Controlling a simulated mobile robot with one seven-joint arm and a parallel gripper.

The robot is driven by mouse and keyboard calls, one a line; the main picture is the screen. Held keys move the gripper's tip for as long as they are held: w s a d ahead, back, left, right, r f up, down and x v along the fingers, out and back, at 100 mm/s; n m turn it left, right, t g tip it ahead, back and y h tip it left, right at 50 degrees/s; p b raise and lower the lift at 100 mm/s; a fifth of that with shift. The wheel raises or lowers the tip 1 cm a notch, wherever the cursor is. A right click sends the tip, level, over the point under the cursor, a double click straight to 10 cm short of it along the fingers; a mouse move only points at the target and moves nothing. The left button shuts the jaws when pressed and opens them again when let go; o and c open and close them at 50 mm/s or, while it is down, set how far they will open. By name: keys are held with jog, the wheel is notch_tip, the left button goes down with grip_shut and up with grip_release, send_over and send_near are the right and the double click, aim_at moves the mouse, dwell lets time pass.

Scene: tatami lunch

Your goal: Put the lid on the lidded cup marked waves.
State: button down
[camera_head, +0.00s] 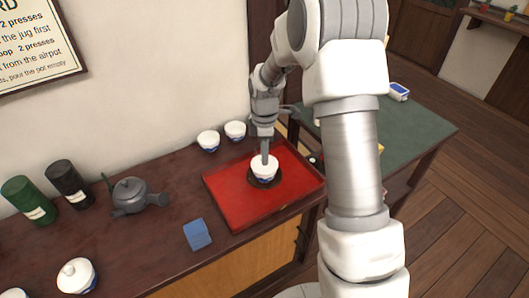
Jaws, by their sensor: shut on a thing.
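A white cup with a blue pattern low on its side (264,177) stands on a dark saucer (251,183) on the red tray. My gripper (265,157) points straight down over it, with its fingers shut at the white top, which looks like a lid (257,163). At this size I cannot tell whether the lid sits fully on the rim. A lidded white-and-blue cup (75,275) stands at the lower left. Two white-and-blue cups (208,140) (235,130) stand behind the tray. Wave marks are too small to read on any cup.
The red tray (225,205) lies on the dark wooden counter. A grey teapot (130,195), green canister (28,200), black canister (68,180) and blue box (197,235) stand left of it. My arm hides part of the green table (425,125) at right.

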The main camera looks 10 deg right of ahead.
jog(key=shift+c, duration=1)
grip_release()
jog(key=shift+r, duration=0.1)
jog(key=shift+r+p, duration=2.3)
jog(key=shift+r, duration=0.65)
grip_shut()
